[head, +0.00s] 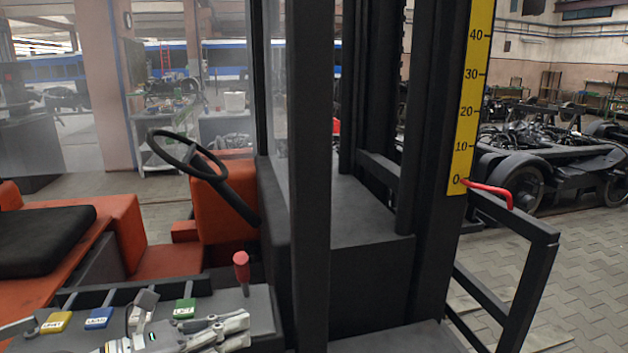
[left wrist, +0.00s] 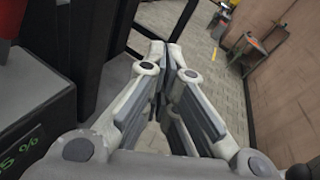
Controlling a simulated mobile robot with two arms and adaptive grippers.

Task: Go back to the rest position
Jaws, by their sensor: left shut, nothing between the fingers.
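My left gripper (head: 238,330) is low in the head view, over the right part of the grey control panel of an orange forklift. In the left wrist view the left gripper (left wrist: 172,55) has its fingertips together with nothing between them. The panel (head: 262,318) carries levers with a yellow label (head: 56,322), a blue label (head: 98,318) and a green label (head: 184,309). A lever with a red knob (head: 241,262) stands upright behind the gripper. My right gripper is not in view.
A black steering wheel (head: 187,155) and a seat (head: 45,240) are at the left. Dark mast posts (head: 310,180) rise close by, with a yellow scale (head: 468,110). A black side frame (head: 530,285) stands at the right. Bogies (head: 550,170) and paved floor lie beyond.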

